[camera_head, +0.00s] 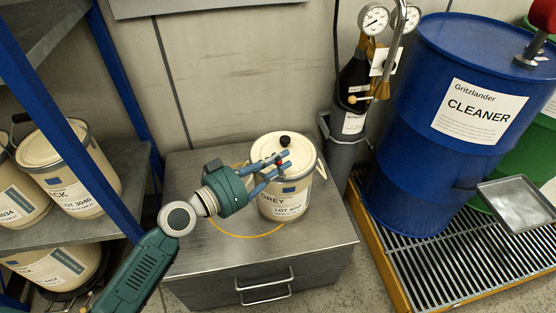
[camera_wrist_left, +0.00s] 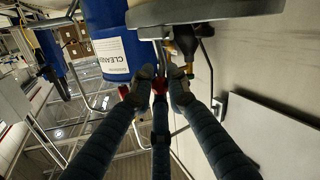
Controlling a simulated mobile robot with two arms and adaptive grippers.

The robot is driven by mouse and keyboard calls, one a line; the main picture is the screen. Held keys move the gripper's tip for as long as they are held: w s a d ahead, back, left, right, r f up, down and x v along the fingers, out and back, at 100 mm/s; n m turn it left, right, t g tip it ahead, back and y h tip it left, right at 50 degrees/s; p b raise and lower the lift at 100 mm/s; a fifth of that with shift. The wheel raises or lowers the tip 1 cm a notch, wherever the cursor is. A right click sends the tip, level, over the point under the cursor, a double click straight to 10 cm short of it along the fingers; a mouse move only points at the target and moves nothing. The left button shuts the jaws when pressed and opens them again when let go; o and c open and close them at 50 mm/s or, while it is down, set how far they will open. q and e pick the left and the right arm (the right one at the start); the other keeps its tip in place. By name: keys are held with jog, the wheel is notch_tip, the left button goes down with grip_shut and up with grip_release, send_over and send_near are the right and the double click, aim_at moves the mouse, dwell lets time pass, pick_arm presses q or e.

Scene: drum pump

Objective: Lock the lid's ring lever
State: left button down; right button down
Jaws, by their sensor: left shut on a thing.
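A cream pail (camera_head: 285,198) with a grey lot label stands upright on the metal cabinet. Its round cream lid (camera_head: 268,149) has a black knob (camera_head: 285,140) on top. My left gripper (camera_head: 284,160) reaches the pail's side from the left, at lid-rim height. Its fingers are closed around a small red part, seemingly the ring lever (camera_wrist_left: 160,84), just below the rim in the left wrist view. The fingers hide most of the lever, so I cannot tell how far it lies against the ring. My right gripper is in neither view.
The cabinet top (camera_head: 190,170) is clear around the pail, with a yellow ring marked on it. A gas cylinder (camera_head: 352,90) with gauges and a blue cleaner drum (camera_head: 410,130) on a grated pallet stand to the right. Shelves with pails (camera_head: 70,170) are left.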

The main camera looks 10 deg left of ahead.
pick_arm(q)
jog(key=c, duration=1.7)
grip_release()
jog(key=v, duration=1.2)
jog(key=shift+r, duration=0.1)
jog(key=shift+o, duration=0.2)
